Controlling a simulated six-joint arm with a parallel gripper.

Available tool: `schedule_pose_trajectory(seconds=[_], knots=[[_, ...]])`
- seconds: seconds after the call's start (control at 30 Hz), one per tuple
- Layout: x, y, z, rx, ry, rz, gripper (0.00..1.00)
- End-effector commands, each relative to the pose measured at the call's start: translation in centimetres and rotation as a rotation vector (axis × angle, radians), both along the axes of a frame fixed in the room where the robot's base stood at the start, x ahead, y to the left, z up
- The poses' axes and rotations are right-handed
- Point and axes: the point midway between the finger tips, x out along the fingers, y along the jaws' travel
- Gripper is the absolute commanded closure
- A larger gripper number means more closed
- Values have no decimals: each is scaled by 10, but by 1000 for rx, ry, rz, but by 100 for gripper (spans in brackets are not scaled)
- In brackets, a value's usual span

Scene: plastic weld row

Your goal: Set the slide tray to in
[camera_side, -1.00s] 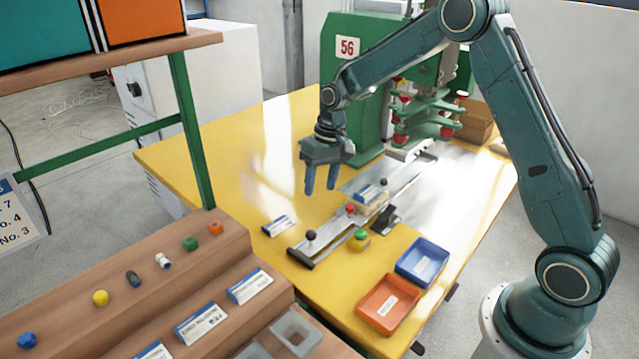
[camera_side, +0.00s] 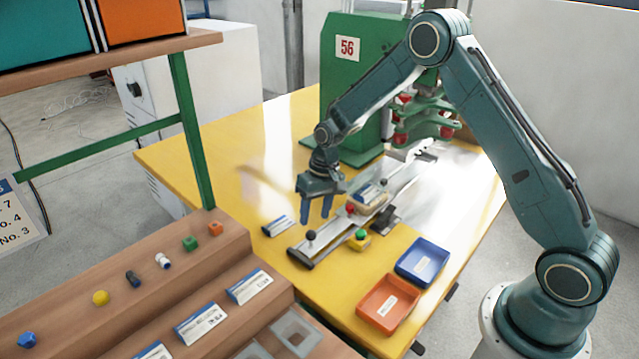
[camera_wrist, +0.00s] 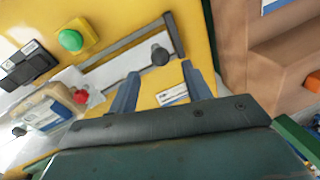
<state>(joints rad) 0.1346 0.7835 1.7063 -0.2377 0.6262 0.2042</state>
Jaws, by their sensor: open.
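The slide tray (camera_side: 338,229) is a long metal plate on rails on the yellow table, its near end pulled out toward the wooden shelf. A black ball knob (camera_side: 310,235) stands at its near end; the knob also shows in the wrist view (camera_wrist: 160,56). A beige block with a blue-and-white label (camera_side: 371,194) sits on the tray, with a red knob (camera_side: 350,209) beside it. My gripper (camera_side: 317,222) is open and empty, fingers pointing down, above the table near the tray's near end. In the wrist view, the black knob lies just beyond my fingertips (camera_wrist: 160,72).
A yellow box with a green button (camera_side: 359,239) stands beside the tray. Blue (camera_side: 433,275) and orange (camera_side: 402,312) bins lie at the table's front right. A green press (camera_side: 350,90) stands at the far end. A labelled card (camera_side: 278,226) lies left of the tray.

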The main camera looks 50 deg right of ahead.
Motion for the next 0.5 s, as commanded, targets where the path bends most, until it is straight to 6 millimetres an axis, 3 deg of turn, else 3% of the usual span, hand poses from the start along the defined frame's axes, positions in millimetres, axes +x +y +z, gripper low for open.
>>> schedule_pose_trajectory(seconds=[0.2,0.5], knots=[[1,6,-32,1,3,2,51],[2,10,-53,0,0,1,51]])
